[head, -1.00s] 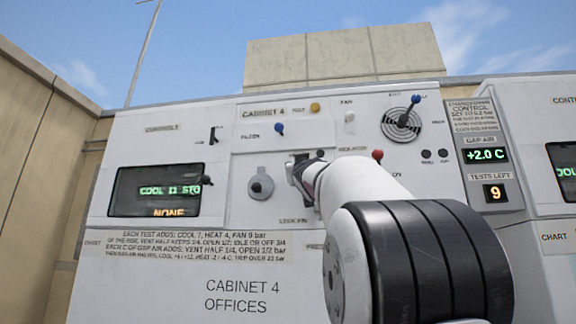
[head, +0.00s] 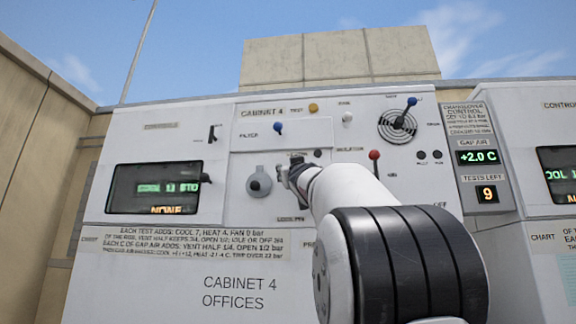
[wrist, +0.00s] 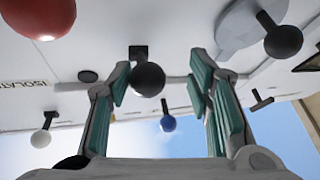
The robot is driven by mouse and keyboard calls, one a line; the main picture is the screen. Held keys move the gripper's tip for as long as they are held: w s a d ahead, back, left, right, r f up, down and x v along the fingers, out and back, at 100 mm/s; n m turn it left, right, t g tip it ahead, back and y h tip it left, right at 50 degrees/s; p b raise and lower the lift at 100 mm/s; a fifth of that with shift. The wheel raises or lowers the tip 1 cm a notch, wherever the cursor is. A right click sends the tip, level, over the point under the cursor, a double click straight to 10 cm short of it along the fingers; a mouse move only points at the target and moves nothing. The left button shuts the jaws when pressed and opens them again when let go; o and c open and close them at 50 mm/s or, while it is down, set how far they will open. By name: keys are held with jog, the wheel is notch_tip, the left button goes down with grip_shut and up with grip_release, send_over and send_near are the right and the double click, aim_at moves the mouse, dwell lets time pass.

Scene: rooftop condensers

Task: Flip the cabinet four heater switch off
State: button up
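The cabinet four panel (head: 185,222) is a white face with several switches, directly ahead. My gripper (head: 290,174) is at its middle in the head view, right of a round grey knob. A black ball-ended lever (wrist: 148,79) stands between my two fingers (wrist: 160,85) in the wrist view, nearer the left one. It appears to be the heater switch, but its label is not readable. My gripper is open. In the head view the gripper hides this lever.
A red ball lever (head: 374,155) is right of my gripper, close above my arm; it looms large in the wrist view (wrist: 38,15). The grey knob (head: 259,181) is close on the left. Blue filter (head: 278,128) and white fan (head: 347,117) levers are above.

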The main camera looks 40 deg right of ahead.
jog(key=shift+s+d+r, duration=0.1)
jog(key=shift+s, duration=0.35)
jog(key=v, duration=1.2)
jog(key=shift+a, duration=0.3)
jog(key=shift+w, duration=0.1)
dwell(0.4)
